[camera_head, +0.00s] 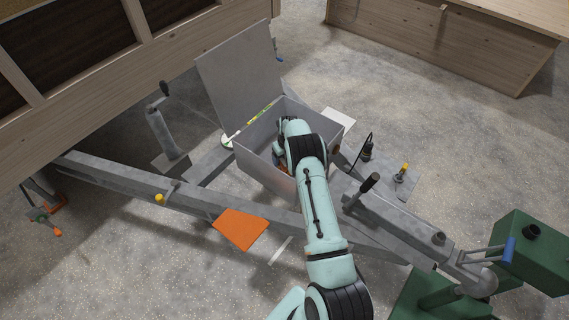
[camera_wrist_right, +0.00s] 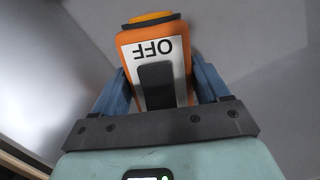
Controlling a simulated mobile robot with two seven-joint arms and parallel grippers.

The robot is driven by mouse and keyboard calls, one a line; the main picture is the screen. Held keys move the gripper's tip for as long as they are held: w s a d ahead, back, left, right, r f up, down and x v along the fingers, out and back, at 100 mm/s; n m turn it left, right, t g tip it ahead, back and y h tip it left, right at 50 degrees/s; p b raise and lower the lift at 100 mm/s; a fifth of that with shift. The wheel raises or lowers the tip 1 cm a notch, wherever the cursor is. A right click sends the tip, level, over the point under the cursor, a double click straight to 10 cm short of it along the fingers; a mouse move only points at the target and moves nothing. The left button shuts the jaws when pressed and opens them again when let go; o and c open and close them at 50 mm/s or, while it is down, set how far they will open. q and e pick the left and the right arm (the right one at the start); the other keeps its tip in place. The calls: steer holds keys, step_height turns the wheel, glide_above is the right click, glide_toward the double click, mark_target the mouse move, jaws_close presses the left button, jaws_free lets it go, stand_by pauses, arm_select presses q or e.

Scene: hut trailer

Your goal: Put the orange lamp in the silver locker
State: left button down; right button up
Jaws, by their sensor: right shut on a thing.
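The silver locker (camera_head: 262,174) is an open grey metal box on the trailer frame, with its lid (camera_head: 238,80) standing up at the back. My right arm reaches down into it from the front right. The orange lamp (camera_wrist_right: 184,62) fills the middle of the right wrist view, with a white label reading OFF and a dark switch. My right gripper (camera_wrist_right: 160,88) is shut on the lamp, one blue finger on each side. Grey walls surround the lamp there. In the head view the arm mostly hides the gripper and lamp inside the locker. My left gripper is not in view.
An orange plate (camera_head: 240,229) lies at the trailer frame's front beam (camera_head: 130,177). A green box (camera_head: 530,250) stands at the right. A crank post (camera_head: 165,130) rises left of the locker. A wooden wall and a wooden box (camera_head: 440,45) border the back.

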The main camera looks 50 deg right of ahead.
step_height(320, 180, down, 4)
steer(key=shift+f, duration=0.15)
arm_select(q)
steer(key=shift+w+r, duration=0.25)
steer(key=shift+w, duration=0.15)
arm_select(e)
steer(key=o, duration=1.2)
steer(key=shift+f, duration=0.15)
steer(key=r, duration=0.3)
steer(key=s+r, duration=0.1)
steer(key=r, duration=0.3)
steer(key=r+b, duration=0.1)
steer(key=r, duration=0.3)
steer(key=shift+s+a+r, duration=0.15)
steer(key=shift+s+a, duration=0.1)
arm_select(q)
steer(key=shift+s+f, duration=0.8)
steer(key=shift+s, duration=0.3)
arm_select(e)
steer(key=shift+s+r, duration=0.1)
steer(key=shift+r, duration=0.4)
